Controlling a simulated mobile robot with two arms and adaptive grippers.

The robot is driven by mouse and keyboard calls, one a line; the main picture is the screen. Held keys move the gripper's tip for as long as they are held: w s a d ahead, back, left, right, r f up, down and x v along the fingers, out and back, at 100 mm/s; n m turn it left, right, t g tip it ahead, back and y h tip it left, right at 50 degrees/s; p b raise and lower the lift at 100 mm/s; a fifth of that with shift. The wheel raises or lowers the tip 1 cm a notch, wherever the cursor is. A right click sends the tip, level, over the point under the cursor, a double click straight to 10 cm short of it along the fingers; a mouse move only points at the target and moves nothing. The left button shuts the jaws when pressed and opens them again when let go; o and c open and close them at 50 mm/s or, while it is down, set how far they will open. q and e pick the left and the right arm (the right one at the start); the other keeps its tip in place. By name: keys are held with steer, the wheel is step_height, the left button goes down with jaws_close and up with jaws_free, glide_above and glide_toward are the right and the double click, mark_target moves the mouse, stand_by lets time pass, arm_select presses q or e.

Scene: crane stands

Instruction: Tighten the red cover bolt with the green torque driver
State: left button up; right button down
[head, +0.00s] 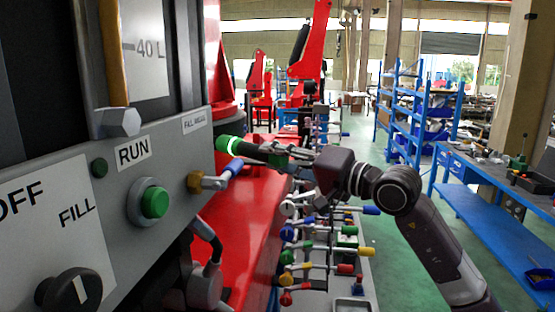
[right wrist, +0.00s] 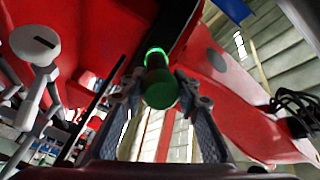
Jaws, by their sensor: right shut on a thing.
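The green torque driver (head: 226,143) has a thick green handle with a glowing light-green ring. My right gripper (head: 266,152) is shut on it and holds it in the air, in front of the red machine frame and right of the control panel. In the right wrist view the green driver (right wrist: 160,88) sits between the two fingertips of my right gripper (right wrist: 157,92), with its round end toward the camera. I cannot make out the red cover bolt in either view. My left gripper is not in view.
A grey control panel (head: 160,170) with a green button (head: 154,202) and a brass valve with a blue lever fills the left. Several coloured-tipped levers (head: 322,245) stand below my right arm. A blue workbench (head: 490,205) is at the right; green floor lies between.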

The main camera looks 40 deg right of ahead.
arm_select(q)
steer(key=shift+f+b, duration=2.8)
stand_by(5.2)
